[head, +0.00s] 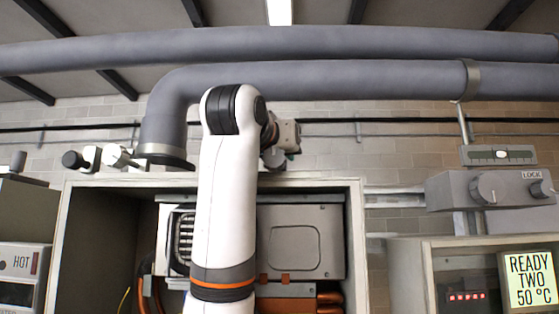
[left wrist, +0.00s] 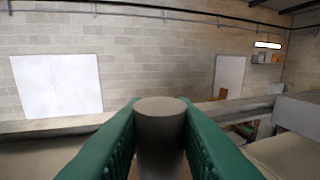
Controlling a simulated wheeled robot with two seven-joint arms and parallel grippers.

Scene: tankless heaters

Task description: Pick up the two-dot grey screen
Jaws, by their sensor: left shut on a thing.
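In the left wrist view a plain grey cylinder (left wrist: 161,135) with a flat round top stands upright between the green fingers of my left gripper (left wrist: 160,140). The fingers are shut on it from both sides. No dots show on the part I can see, so I cannot tell if it is the two-dot screen. In the head view my white left arm rises in front of the open cabinet, and its gripper (head: 279,157) is above the cabinet's top edge, partly hidden behind the arm. My right gripper is not in view.
The open cabinet (head: 352,230) holds a grey panel (head: 301,240) and orange pipes. Thick grey pipes (head: 330,80) run overhead. Small black and white fittings (head: 90,158) sit at the upper left.

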